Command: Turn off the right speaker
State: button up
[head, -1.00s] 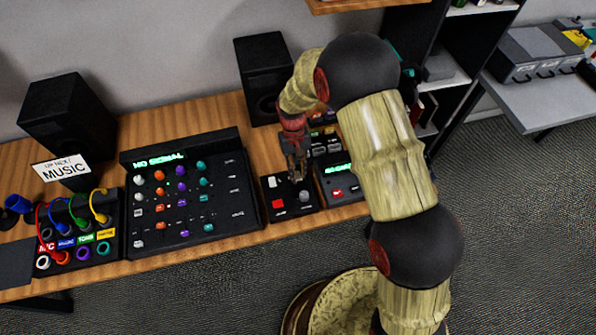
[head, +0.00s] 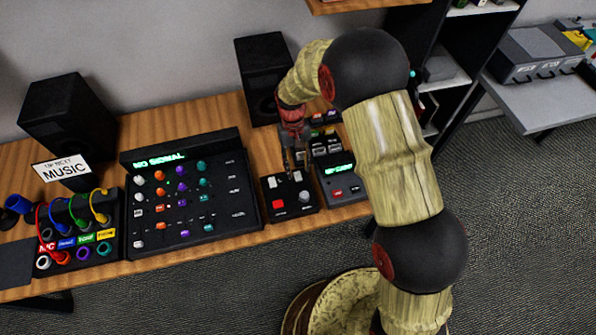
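The right speaker (head: 262,68) is a black box at the back of the desk, left of my arm. A small black control box (head: 268,212) lies near the desk's front edge. It has a white switch (head: 272,183) at its left, a second light switch (head: 298,176), a red button (head: 278,205) and a grey knob (head: 305,197). My gripper (head: 297,168) points down over the back edge of this box, close to the second switch. Its fingers are small and dark, and I cannot tell whether they touch the box or are apart.
A mixer (head: 222,209) with a lit "NO SIGNAL" display stands left of the box. Another lit device (head: 350,201) stands close on the right, partly behind my arm. The left speaker (head: 62,112), a MUSIC sign (head: 62,168) and a cable panel (head: 75,268) are at the left.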

aim_at(299, 175)
jog(key=v, duration=0.8)
jog(key=shift+r, duration=0.4)
jog(key=shift+w, duration=0.2)
jog(key=s+d+r+m+t, duration=0.1)
jog(key=s+d+r+t, duration=0.3)
jog(key=s+d+r, duration=0.6)
jog(key=s+d+r+m+t, duration=0.2)
jog(key=s+d+r+t, duration=0.2)
jog(key=s+d+r, duration=0.6)
jog(key=s+r, duration=0.4)
jog(key=r, duration=0.1)
jog(key=shift+s+r+y, duration=0.2)
jog(key=shift+r+y, duration=0.15)
jog(key=shift+y, duration=0.05)
jog(key=shift+c, duration=0.3)
dwell(0.3)
